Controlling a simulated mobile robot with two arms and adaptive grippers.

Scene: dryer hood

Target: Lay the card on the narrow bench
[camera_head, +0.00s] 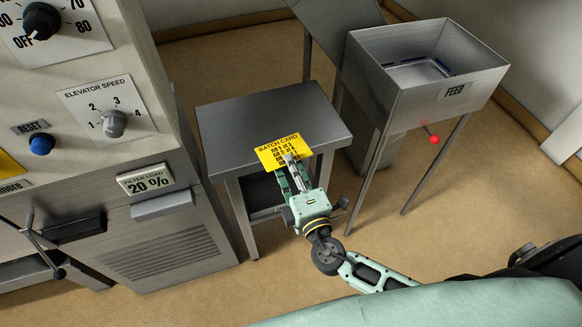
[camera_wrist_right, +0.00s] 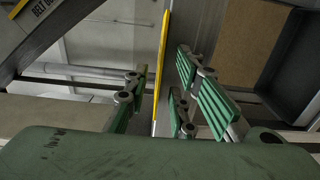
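The yellow batch card (camera_head: 271,154) is over the front edge of the grey metal bench (camera_head: 235,120), printed side up. It looks flat on the top or just above it; I cannot tell which. My right gripper (camera_head: 291,166) is at the bench's front edge, with a fingertip over the card's near part. In the right wrist view, the card (camera_wrist_right: 162,65) is edge-on between the fingers of my right gripper (camera_wrist_right: 155,95). Gaps show on both sides of the card, so the fingers look open around it. My left gripper is out of view.
A machine with a reset button (camera_head: 42,144) and knobs stands close on the bench's left. The bench top behind the card is clear.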

